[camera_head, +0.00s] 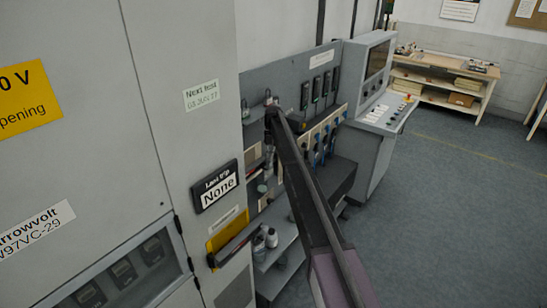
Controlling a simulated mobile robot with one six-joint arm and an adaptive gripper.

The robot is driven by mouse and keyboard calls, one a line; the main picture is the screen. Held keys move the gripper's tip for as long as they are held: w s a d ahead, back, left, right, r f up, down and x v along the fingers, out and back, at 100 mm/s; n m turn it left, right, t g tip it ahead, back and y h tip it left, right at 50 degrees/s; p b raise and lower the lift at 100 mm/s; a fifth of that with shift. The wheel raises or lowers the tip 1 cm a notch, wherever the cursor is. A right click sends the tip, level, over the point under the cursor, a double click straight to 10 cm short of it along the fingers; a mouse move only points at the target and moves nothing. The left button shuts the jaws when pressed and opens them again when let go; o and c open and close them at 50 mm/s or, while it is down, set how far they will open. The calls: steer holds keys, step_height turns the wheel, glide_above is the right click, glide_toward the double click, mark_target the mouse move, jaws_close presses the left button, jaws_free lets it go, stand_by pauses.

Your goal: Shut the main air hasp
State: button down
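My arm reaches from the bottom right up to a grey back panel (290,80), and its wrist hangs down in front of that panel. My gripper (266,183) is small and partly lost against the panel fittings, so I cannot tell whether it is open or shut, or whether it touches anything. I cannot make out a part clearly marked as the main air hasp. Small fittings on the panel near my gripper are partly hidden by my arm. A dark handle (236,243) crosses a yellow plate (226,229) low on the grey cabinet.
Bottles (265,238) stand on a shelf below the panel. A control console (378,120) stands right of the panel. A wooden workbench (450,78) is at the back. The floor at right is clear.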

steer(key=p+v, duration=0.2)
steer(key=shift+d+r, duration=0.1)
steer(key=shift+r, duration=0.35)
steer(key=shift+w+a+r+p, duration=0.15)
steer(key=shift+r+p, duration=0.6)
steer(key=shift+p, duration=0.05)
steer(key=shift+w+a+r+p, duration=0.15)
steer(key=shift+r+p, duration=0.6)
steer(key=shift+w+a+r+p, duration=0.15)
steer(key=shift+a+r+p, duration=0.05)
steer(key=shift+r+p, duration=0.6)
steer(key=s+d+f+m+t+b, duration=0.1)
steer(key=s+d+f+m+b, duration=0.5)
steer(key=s+m, duration=0.5)
steer(key=s+d+f+m+t+b, duration=0.1)
steer(key=s+d+f+m+b, duration=0.6)
steer(key=s, duration=1.5)
steer(key=s+d+f+m+t+h+b, duration=0.1)
steer(key=s+d+f+m+b, duration=0.6)
steer(key=s+m, duration=0.8)
steer(key=shift+s+d+f+t, duration=0.3)
steer(key=shift+s+d+f, duration=0.2)
steer(key=shift+s+d, duration=0.35)
